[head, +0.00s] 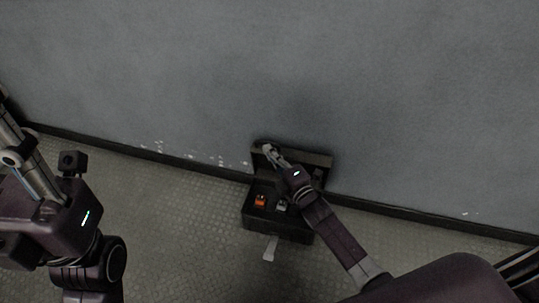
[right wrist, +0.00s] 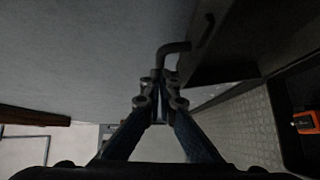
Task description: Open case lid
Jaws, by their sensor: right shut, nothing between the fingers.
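A dark case (head: 290,232) sits on the floor against the wall. Its lid (head: 318,160) stands up at the back, so the inside shows. My right gripper (head: 266,147) is at the upper left of the raised lid. In the right wrist view its fingers (right wrist: 160,82) are together with nothing between them. A dark bent handle (right wrist: 180,47) on the lid lies just past the fingertips; I cannot tell if they touch. The left gripper (head: 20,155) is at the left edge, partly cut off, well away from the case.
An orange item (head: 261,200) and a grey item (head: 281,206) lie in the case. A pale flat tab (head: 270,248) sticks out at its front. The grey wall (head: 400,100) is close behind the lid. The textured floor (head: 185,220) left of the case is clear.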

